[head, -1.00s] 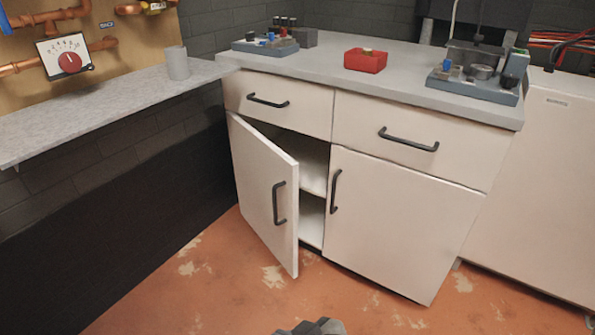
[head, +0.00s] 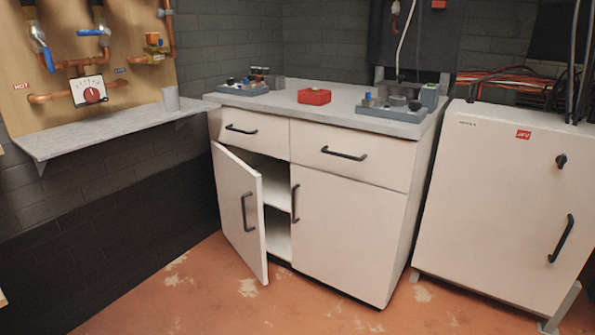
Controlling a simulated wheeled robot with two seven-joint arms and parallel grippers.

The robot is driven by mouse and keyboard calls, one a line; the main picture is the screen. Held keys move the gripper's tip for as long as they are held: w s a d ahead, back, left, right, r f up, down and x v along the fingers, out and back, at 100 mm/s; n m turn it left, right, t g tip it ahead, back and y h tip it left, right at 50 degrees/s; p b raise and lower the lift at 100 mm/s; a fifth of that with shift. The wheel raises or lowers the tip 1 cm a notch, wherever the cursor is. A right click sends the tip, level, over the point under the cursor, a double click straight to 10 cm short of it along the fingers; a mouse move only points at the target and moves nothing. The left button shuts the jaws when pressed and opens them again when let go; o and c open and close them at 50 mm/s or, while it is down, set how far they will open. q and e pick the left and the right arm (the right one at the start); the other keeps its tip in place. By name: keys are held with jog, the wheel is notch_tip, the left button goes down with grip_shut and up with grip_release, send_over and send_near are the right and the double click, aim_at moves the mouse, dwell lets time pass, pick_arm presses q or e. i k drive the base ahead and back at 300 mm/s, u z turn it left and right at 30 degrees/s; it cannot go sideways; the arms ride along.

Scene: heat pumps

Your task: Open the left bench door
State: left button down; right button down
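The left bench door (head: 237,211) stands partly open in the head view, swung out on its left side with its black bar handle (head: 248,212) on the outer face. Through the gap a white inner shelf (head: 276,193) shows; the rest of the inside is hidden by the door. The bench (head: 350,172) also has a shut right door (head: 343,236) with a black handle, and two shut drawers above. Neither of my grippers is in view.
A grey wall shelf (head: 110,131) juts out left of the bench. A white cabinet (head: 500,210) with a black handle stands at the right. The orange floor (head: 230,295) in front is clear. A red tray (head: 314,96) sits on the benchtop.

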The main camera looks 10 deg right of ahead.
aim_at(239, 186)
jog(key=z, duration=0.5)
jog(key=i, duration=0.85)
jog(key=u, duration=0.4)
jog(key=i, duration=0.7)
jog(key=u, duration=0.75)
